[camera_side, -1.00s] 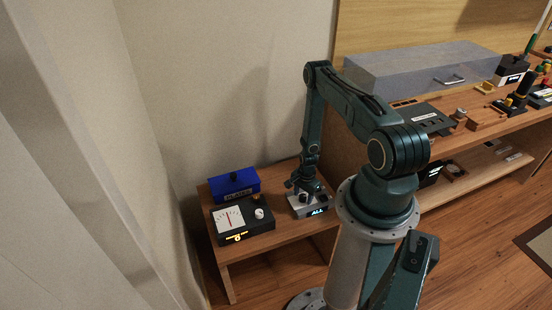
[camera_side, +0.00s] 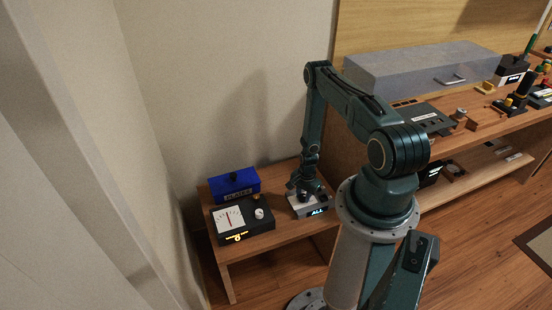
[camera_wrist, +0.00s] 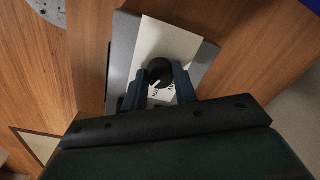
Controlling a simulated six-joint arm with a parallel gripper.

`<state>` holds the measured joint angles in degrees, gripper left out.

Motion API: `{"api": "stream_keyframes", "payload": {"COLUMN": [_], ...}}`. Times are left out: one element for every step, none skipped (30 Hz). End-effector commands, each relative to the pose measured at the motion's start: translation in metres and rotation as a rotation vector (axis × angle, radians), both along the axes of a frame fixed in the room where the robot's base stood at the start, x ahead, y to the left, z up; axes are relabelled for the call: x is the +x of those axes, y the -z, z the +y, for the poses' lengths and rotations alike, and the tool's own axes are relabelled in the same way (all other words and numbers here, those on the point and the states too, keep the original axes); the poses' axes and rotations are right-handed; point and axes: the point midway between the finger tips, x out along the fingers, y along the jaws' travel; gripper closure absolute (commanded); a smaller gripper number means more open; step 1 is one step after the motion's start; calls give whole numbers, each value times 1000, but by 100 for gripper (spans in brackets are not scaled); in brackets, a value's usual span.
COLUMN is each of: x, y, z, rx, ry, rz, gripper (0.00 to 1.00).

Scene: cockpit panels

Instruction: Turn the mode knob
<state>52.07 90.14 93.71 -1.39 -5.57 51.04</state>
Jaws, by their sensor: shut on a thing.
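The mode knob (camera_wrist: 160,72) is a round black knob with a white pointer line, on a white label plate (camera_wrist: 166,42) with partly hidden lettering. In the wrist view my gripper (camera_wrist: 159,85) has its two blue fingers on either side of the knob, shut on it. Part of the knob and the lettering is hidden by the fingers.
A black meter box (camera_side: 240,222) with a white dial and a white knob stands to the left on the wooden low table. A blue box (camera_side: 234,185) sits behind it. A longer workbench with a grey case (camera_side: 420,70) is at the right.

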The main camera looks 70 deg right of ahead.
Motion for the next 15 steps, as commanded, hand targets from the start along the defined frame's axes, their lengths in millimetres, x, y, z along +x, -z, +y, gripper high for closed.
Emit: {"api": "stream_keyframes", "payload": {"x": [0, 0, 0, 0, 0, 0, 0, 0, 0, 0, 0, 0, 0, 0, 0], "y": [0, 0, 0, 0, 0, 0, 0, 0, 0, 0, 0, 0, 0, 0, 0], "z": [0, 0, 0, 0, 0, 0, 0, 0, 0, 0, 0, -1, -1, -1, -1], "rx": [0, 0, 0, 0, 1, 1, 2, 1, 1, 1, 1, 2, 1, 1, 1], "ry": [-25, -43, -69, -91, -112, -144, -168, -195, -229, -257, -285, -322, -351, -380, -417], "rz": [0, 0, 0, 0, 0, 0, 0, 0, 0, 0, 0, 0, 0, 0, 0], "gripper": [95, 95, 95, 95, 95, 95, 95, 95, 95, 95, 95, 95, 95, 95, 95]}}
